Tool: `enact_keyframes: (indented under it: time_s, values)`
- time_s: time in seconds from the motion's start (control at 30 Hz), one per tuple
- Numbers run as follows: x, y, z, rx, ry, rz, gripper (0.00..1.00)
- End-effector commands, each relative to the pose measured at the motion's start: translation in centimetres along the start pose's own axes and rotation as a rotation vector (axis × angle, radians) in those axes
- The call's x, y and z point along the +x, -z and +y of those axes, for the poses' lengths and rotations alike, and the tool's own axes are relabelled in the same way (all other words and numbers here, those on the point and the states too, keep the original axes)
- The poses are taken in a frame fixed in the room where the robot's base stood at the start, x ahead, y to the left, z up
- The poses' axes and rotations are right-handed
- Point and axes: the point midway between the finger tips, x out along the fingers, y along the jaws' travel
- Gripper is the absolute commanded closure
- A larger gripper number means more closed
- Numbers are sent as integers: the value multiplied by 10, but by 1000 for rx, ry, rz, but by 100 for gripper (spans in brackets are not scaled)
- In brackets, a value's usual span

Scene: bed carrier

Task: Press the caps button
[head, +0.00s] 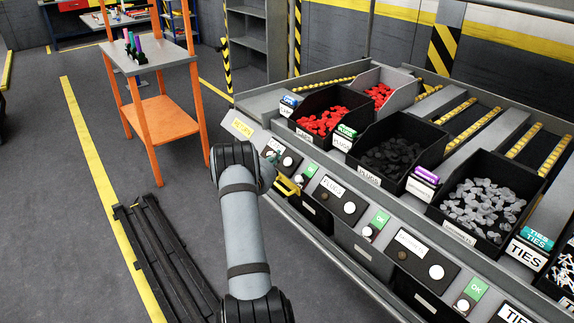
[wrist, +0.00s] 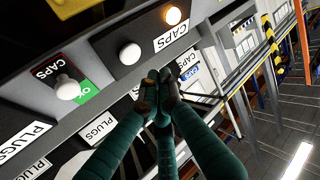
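The caps panel is a black plate with a white round button (wrist: 130,54), a lit orange lamp (wrist: 173,15) and a CAPS label (wrist: 171,38) in the wrist view. In the head view, the white caps button (head: 288,161) is just right of my gripper (head: 273,158), which is mostly hidden by my arm. In the wrist view, my gripper (wrist: 158,94) has its teal fingers together, with nothing seen between them. The tips appear just below and right of the button; whether they touch the panel is unclear.
A second white button (wrist: 68,88) is beside a green OK label and a red-marked CAPS label. The PLUGS panel (head: 336,197) is farther right along the rail. Bins of red caps (head: 322,121) and black plugs (head: 392,158) stand behind. An orange cart (head: 160,122) stands left.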

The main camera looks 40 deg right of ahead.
Motion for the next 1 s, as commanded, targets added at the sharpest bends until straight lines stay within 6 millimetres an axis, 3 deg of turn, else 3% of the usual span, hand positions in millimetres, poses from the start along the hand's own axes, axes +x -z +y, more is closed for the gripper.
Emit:
enact_keyframes:
  time_s: [0.07,0.3,1.0]
  values:
    - [8,-12,2,1,-1,-1,100]
    - [19,-20,7,0,0,0,100]
    - [20,-19,8,0,0,0,100]
